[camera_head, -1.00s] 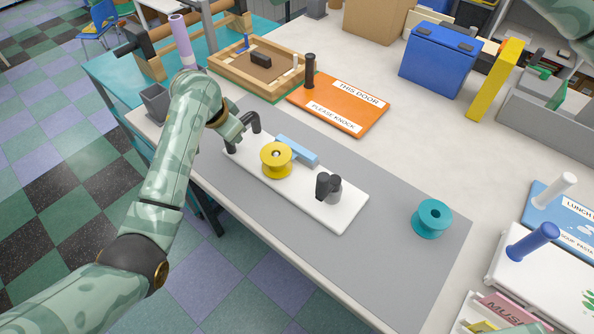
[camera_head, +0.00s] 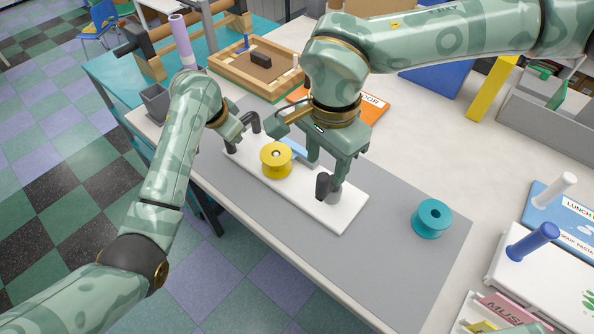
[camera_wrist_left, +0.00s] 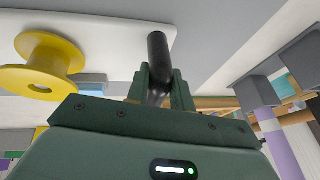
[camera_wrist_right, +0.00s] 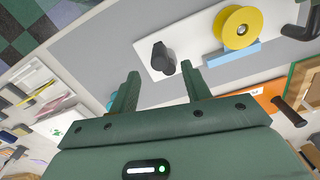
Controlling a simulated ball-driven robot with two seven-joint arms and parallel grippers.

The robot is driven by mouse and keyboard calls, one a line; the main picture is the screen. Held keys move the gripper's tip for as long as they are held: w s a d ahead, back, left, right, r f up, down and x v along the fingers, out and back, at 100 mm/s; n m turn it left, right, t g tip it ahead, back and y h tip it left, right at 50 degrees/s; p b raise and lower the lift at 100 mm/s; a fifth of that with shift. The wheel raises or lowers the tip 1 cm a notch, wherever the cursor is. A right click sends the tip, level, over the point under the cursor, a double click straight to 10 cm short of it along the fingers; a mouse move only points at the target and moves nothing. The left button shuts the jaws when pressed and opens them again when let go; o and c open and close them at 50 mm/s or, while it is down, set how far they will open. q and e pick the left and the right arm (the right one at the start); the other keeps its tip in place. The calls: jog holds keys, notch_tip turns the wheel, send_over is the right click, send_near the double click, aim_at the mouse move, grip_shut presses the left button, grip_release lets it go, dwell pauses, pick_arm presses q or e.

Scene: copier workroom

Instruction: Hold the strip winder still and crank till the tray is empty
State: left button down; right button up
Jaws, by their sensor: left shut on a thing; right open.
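The strip winder is a white base plate (camera_head: 345,217) with a yellow spool (camera_head: 276,158), a black handle (camera_head: 253,122) at its far left end and a crank with a dark knob (camera_head: 323,186) at its near right end. A light blue piece (camera_head: 297,149) lies behind the spool, partly hidden; I cannot tell whether it holds strip. My left gripper (camera_head: 242,128) is shut on the black handle, which stands between its fingers in the left wrist view (camera_wrist_left: 157,55). My right gripper (camera_head: 328,168) is open above the crank; the knob (camera_wrist_right: 163,57) shows beyond its fingertips in the right wrist view.
A teal spool (camera_head: 432,218) stands on the grey mat (camera_head: 385,252) to the right. The orange door sign (camera_head: 375,105) is partly behind my right arm. A wooden tray (camera_head: 240,80) lies at the back, and blue and white boards (camera_head: 560,215) at the right.

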aim_at(324, 176)
notch_tip(324, 176, down, 7)
jog(key=shift+r, duration=0.1)
dwell(0.4)
jog(key=c, duration=1)
jog(key=shift+w+a, duration=0.25)
jog(key=shift+w, duration=1)
jog(key=shift+w+a, duration=0.2)
jog(key=shift+w, duration=1.05)
